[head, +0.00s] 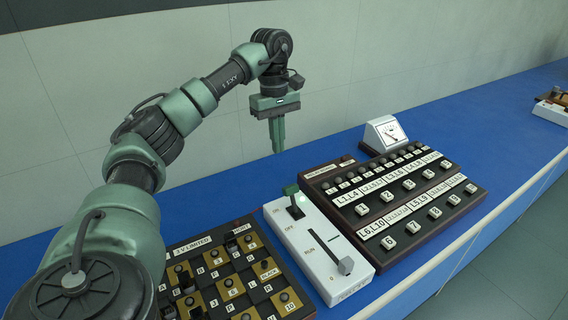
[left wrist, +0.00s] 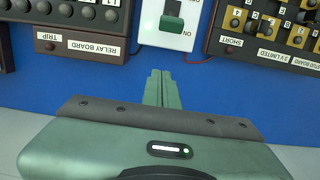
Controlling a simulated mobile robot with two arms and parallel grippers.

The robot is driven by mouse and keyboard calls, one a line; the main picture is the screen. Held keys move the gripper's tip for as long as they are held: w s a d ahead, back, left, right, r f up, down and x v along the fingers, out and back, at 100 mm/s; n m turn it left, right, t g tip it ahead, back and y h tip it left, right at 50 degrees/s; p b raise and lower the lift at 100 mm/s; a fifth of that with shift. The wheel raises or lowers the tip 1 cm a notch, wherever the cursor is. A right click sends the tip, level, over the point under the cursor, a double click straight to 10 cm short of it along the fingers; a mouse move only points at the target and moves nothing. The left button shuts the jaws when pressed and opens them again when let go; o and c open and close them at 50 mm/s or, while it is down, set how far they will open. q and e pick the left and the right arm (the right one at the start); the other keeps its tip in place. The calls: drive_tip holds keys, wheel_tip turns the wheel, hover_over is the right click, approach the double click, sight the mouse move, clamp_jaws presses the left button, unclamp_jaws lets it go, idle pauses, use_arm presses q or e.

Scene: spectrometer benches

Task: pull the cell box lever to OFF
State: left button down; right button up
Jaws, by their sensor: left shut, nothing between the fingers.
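The cell box (head: 318,245) is a white box on the blue bench, with ON and OFF marks at its far end and a RUN slot nearer. Its green-handled lever (head: 292,196) stands at the far end by the ON mark. In the left wrist view the green lever (left wrist: 172,22) shows at the top, next to ON. My left gripper (head: 277,150) points down with its fingers together, above and behind the box, apart from the lever. Its closed fingers (left wrist: 159,90) show in the left wrist view with nothing between them. My right gripper is not in view.
A grey slider knob (head: 346,265) sits at the box's near end. The relay board (head: 400,205) stands close on the right, the 3V limited board (head: 235,275) close on the left. A white meter (head: 384,133) stands behind. Blue bench is clear behind the box.

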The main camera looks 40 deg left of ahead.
sight(293, 199)
use_arm(q)
drive_tip(key=d+f+p, duration=0.1)
drive_tip(key=f, duration=0.1)
drive_tip(key=d+f, duration=0.1)
drive_tip(key=f, duration=0.2)
drive_tip(key=s+d+f+p, duration=0.1)
drive_tip(key=d+f, duration=0.1)
drive_tip(key=shift+s+f+p, duration=0.1)
drive_tip(key=shift+f+p, duration=0.2)
drive_tip(key=shift+f, duration=0.1)
drive_tip(key=shift+s+d, duration=0.1)
drive_tip(key=shift+d, duration=0.15)
drive_tip(key=shift+a, duration=0.15)
